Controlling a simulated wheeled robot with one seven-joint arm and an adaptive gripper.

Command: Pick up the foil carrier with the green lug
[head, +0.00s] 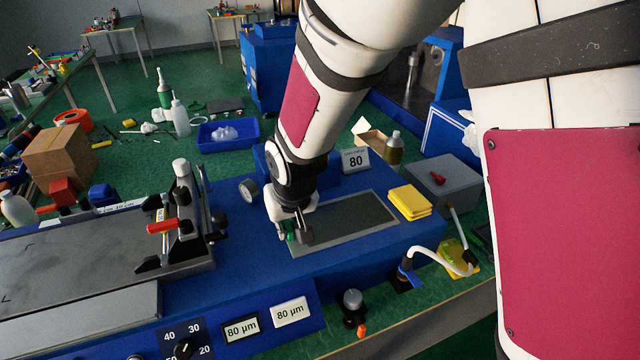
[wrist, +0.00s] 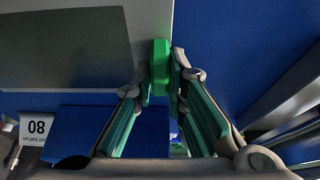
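The foil carrier (head: 346,223) is a flat light-grey plate with a dark grey middle. It lies flat on top of the blue press body, and its near part also fills the upper left of the wrist view (wrist: 148,22). Its green lug (wrist: 160,67) stands at the plate's edge. My gripper (wrist: 161,80) reaches down over this edge with one finger on each side of the lug. The fingers are very close to the lug, but I cannot tell whether they press on it. In the head view, my gripper (head: 296,232) hides most of the lug.
A toggle clamp with a red handle (head: 163,227) stands on the left. A sign reading 80 (head: 355,160) stands behind the carrier. Yellow pads (head: 410,202) and a grey box (head: 438,182) are to the right. A blue tray (head: 228,136) lies behind.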

